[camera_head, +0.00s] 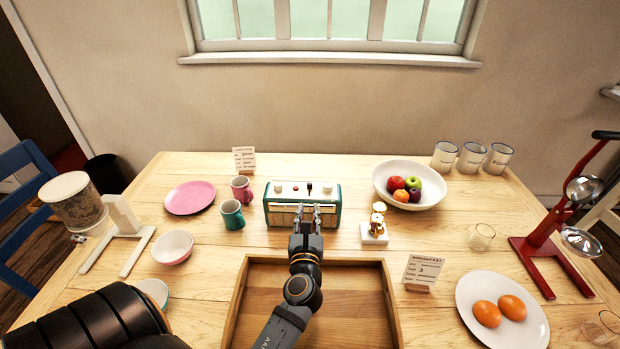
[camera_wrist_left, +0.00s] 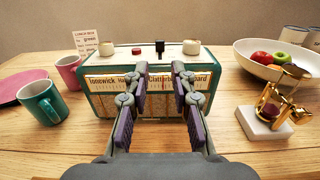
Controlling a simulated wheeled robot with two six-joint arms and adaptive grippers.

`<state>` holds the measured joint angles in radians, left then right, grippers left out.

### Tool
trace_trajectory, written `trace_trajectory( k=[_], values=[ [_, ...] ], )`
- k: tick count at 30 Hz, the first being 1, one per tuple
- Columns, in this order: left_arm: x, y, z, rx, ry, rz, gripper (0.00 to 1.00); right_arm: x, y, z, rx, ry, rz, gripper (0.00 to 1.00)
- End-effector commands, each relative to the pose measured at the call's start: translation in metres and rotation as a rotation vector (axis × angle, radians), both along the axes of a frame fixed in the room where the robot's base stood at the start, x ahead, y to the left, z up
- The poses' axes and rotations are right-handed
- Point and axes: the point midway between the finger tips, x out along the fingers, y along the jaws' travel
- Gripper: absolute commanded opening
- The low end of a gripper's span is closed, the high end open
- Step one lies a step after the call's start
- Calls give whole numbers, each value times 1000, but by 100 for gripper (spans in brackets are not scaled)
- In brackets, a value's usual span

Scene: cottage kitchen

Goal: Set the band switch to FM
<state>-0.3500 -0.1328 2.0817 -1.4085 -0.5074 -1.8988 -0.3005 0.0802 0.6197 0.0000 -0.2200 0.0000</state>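A teal radio (camera_head: 275,212) with a cream dial front stands on the table. It fills the middle of the left wrist view (camera_wrist_left: 97,103). A dark upright lever, which looks like the band switch (camera_wrist_left: 159,47), rises from the radio's top; it also shows in the head view (camera_head: 310,187). Its position labels cannot be read. A red button (camera_wrist_left: 138,51) and two cream knobs (camera_wrist_left: 106,48) (camera_wrist_left: 190,47) flank it. My left gripper (camera_head: 308,209) is in front of the radio's dial, fingers apart and empty, below the lever. My right gripper is not in view.
A teal mug (camera_head: 232,214) and a pink mug (camera_head: 241,189) stand left of the radio. A small brass device on a white base (camera_head: 374,237) and a fruit bowl (camera_head: 427,173) stand right. A wooden tray (camera_head: 391,307) lies in front.

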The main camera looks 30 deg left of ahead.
Motion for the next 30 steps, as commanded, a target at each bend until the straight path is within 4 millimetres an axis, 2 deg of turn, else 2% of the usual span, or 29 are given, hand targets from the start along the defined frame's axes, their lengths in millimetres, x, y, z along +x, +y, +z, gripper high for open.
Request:
trace_trajectory(
  k=[5,12,18,29,30],
  values=[
    [16,9,3,4,-3,-3,25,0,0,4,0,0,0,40],
    [60,36,2,3,-2,-2,25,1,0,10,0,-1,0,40],
    [84,51,0,1,0,0,25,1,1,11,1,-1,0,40],
    [89,55,0,-1,-1,0,25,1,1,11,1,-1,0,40],
    [89,55,0,-1,-1,0,19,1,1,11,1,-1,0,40]
  ],
)
